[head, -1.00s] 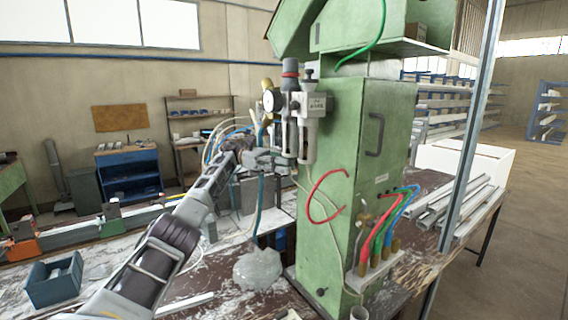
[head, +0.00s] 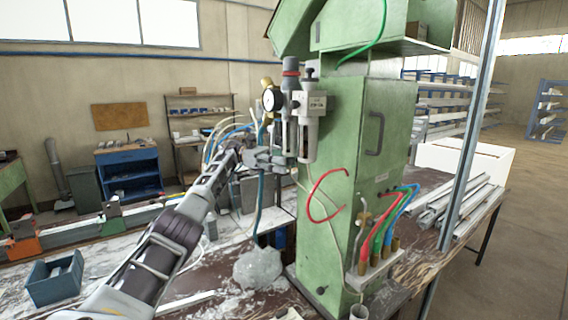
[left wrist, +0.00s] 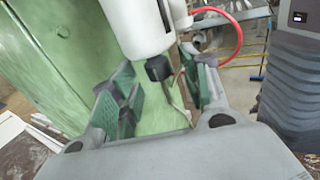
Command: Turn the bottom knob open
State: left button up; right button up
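The bottom knob (left wrist: 158,68) is a small black cap under a white cylindrical bowl (left wrist: 138,25) in the left wrist view. My left gripper (left wrist: 163,90) is open, with one green-padded finger on each side of the knob and gaps left between pads and knob. In the head view my left gripper (head: 280,160) is at the lower ends of the grey-white air units (head: 309,125) on the green cabinet's left side. The knob cannot be made out there. My right gripper is not in view.
The green cabinet (head: 362,200) stands close beside the gripper. A round gauge (head: 269,99) and thin hoses are near it. A lumpy grey bundle (head: 258,268) lies on the bench below.

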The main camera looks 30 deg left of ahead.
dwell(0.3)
pick_arm(q)
jog(key=shift+s+f+n+t+b, duration=0.1)
jog(key=shift+n+t+b, duration=0.45)
jog(key=shift+t, duration=0.3)
jog(key=shift+s+f+n+t+b, duration=0.1)
jog(key=shift+n+t+b, duration=0.4)
jog(key=shift+t, duration=0.35)
jog(key=shift+s+d+n+t+y+b, duration=0.2)
jog(key=shift+n+t+y+b, duration=0.9)
jog(key=shift+t, duration=0.45)
jog(key=shift+s+d+n+t+y+b, duration=0.1)
jog(key=shift+s+n+t+y+b, duration=0.1)
jog(key=shift+n+t+y+b, duration=0.9)
jog(key=shift+s+d+n+t+y+b, duration=0.15)
jog(key=shift+n+t+y+b, duration=0.55)
jog(key=shift+n+t+b, duration=0.85)
jog(key=shift+s+r+t+y+b, duration=0.15)
jog(key=shift+t+y+b, duration=0.15)
jog(key=shift+t+y, duration=0.45)
jog(key=shift+s+d+n+t+y+b, duration=0.15)
jog(key=shift+n+t+y+b, duration=0.1)
jog(key=shift+n+t+y, duration=0.55)
jog(key=shift+d+n+t+y+b, duration=0.2)
jog(key=shift+n+t+y+b, duration=0.15)
jog(key=shift+n+y, duration=0.8)
jog(key=shift+s+d+n+t+y+b, duration=0.1)
jog(key=shift+d+n+t+y+b, duration=0.1)
jog(key=shift+n+t+y, duration=0.75)
